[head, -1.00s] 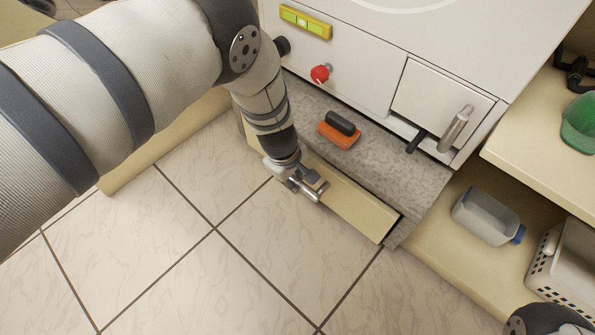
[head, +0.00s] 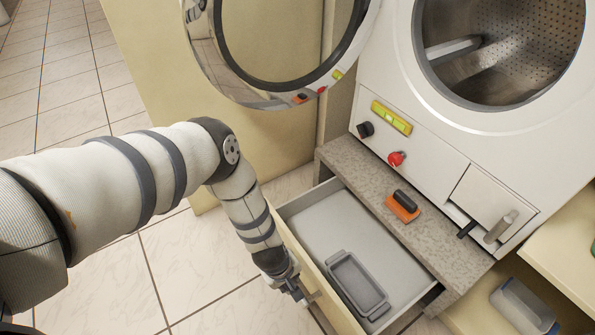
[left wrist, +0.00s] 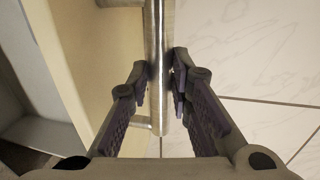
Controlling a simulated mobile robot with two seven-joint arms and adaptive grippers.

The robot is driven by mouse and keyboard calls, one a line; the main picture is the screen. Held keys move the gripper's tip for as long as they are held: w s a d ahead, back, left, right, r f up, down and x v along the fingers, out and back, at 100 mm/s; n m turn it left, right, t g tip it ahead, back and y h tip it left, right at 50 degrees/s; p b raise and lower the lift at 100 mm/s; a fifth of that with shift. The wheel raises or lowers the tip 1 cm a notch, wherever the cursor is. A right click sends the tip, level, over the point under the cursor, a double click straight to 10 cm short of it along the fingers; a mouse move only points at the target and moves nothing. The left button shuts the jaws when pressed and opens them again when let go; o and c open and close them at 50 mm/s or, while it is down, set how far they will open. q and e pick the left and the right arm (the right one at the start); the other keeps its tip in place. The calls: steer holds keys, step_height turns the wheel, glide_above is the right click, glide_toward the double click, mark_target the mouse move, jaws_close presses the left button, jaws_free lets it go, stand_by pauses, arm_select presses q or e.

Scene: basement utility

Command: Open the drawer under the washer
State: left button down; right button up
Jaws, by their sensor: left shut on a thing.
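The drawer (head: 325,225) under the washer (head: 440,125) is pulled well out, and its pale grey inside shows. A grey tray with two handles (head: 357,283) lies in it near the front. My left gripper (head: 298,291) is at the outer side of the drawer front. In the left wrist view its fingers (left wrist: 163,85) are shut on the metal bar handle (left wrist: 155,40), one on each side. The cream drawer front (left wrist: 100,60) is just left of the bar. My right gripper is not in view.
The washer's round door (head: 270,103) hangs open at the upper left. An orange and black brush (head: 403,206) lies on the stone ledge (head: 365,178) above the drawer. A shelf with a clear container (head: 522,302) is at the right. Tiled floor (head: 180,265) is free in front.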

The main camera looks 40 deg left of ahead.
arm_select(q)
steer(key=shift+s+a, duration=0.2)
steer(key=shift+s, duration=0.35)
steer(key=shift+s+a, duration=0.2)
steer(key=shift+s, duration=0.3)
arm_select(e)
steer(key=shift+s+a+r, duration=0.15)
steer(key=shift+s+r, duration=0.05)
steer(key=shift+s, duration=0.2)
arm_select(q)
steer(key=c, duration=1.4)
jaws_free()
steer(key=shift+c, duration=0.2)
step_height(320, 180, up, 12)
steer(key=s, duration=0.2)
steer(key=shift+a, duration=0.35)
steer(key=shift+s+f, duration=0.15)
